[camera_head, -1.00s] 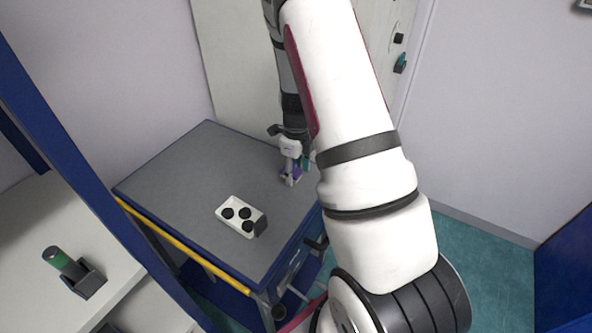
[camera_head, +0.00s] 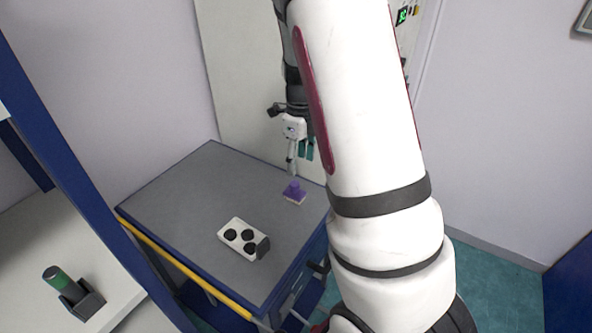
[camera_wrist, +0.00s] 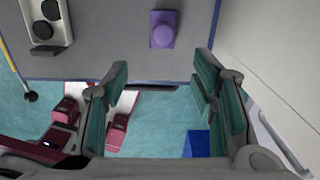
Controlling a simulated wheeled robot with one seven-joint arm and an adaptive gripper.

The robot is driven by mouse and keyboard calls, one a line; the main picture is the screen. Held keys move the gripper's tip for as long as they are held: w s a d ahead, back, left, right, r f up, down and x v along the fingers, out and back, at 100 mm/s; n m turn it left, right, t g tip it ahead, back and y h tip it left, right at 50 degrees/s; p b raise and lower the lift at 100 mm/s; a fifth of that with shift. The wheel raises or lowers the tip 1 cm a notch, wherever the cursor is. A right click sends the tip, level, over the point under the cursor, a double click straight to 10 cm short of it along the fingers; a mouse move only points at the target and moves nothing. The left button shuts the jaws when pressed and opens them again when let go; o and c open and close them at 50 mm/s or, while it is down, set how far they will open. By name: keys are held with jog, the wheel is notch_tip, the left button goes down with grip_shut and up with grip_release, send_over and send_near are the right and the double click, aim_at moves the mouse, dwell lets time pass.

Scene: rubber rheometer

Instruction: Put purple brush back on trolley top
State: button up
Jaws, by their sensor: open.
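The purple brush (camera_head: 294,191) stands on the grey trolley top (camera_head: 190,190), near its right edge in the head view.
A white tray with black round wells (camera_head: 243,239) lies on the trolley top, front of the brush. A green-topped cylinder in a dark holder (camera_head: 72,288) stands on the white surface at left. A wall panel stands behind the trolley. The trolley's left half is bare.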

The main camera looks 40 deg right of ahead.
jog(key=s+a+r+n+t+y, duration=0.1)
jog(key=s+a+r+n, duration=0.2)
jog(key=a+r+n, duration=0.35)
jog(key=s+a+r+n+t, duration=0.1)
jog(key=s+a+r+n, duration=0.3)
jog(key=a+r+n, duration=0.3)
jog(key=s+a+r+n+t, duration=0.1)
jog(key=s+a+r+n, duration=0.2)
jog(key=s+n, duration=0.4)
jog(key=s+a+r+n+t+h, duration=0.1)
jog(key=s+a+r+n, duration=0.2)
jog(key=s+n, duration=0.3)
jog(key=shift+s+a+n+t, duration=0.2)
jog(key=shift+s+n+t, duration=0.15)
jog(key=shift+n, duration=2.2)
